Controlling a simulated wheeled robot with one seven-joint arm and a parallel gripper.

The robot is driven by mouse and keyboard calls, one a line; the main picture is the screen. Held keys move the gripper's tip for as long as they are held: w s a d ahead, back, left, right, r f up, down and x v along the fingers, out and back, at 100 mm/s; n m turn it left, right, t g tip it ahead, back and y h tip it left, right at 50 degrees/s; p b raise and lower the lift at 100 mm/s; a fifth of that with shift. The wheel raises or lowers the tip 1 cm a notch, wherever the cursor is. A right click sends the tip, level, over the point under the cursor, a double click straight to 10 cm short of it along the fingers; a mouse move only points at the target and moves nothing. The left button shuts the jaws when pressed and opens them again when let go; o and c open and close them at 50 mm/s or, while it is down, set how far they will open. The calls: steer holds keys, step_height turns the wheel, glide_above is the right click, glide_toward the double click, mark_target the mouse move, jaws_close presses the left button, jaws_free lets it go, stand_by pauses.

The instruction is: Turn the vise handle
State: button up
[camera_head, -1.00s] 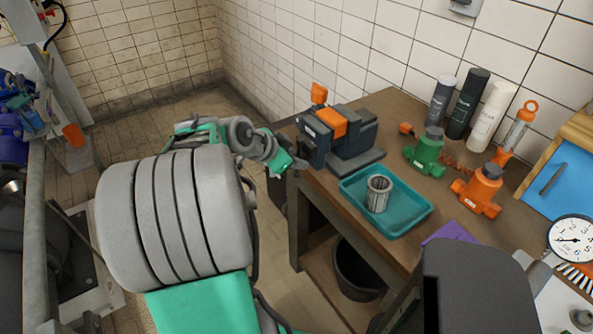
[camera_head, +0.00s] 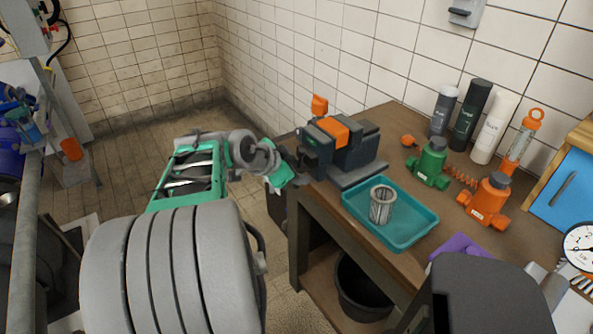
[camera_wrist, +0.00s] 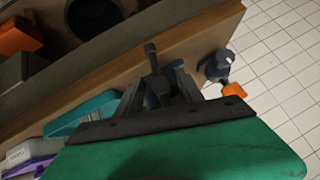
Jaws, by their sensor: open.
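The dark grey vise (camera_head: 354,150) with an orange block on top is mounted at the left end of the workbench.
A teal tray (camera_head: 425,225) holding a metal strainer cup (camera_head: 382,204) lies right of the vise. Green (camera_head: 431,163) and orange (camera_head: 487,198) fittings and several bottles stand farther right. A black bucket (camera_head: 362,290) is under the workbench (camera_head: 322,205). Tiled wall rises behind.

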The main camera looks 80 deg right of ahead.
steer(key=v, duration=0.7)
steer(key=shift+a+r, duration=0.25)
steer(key=shift+a, duration=0.05)
steer(key=shift+w, duration=0.1)
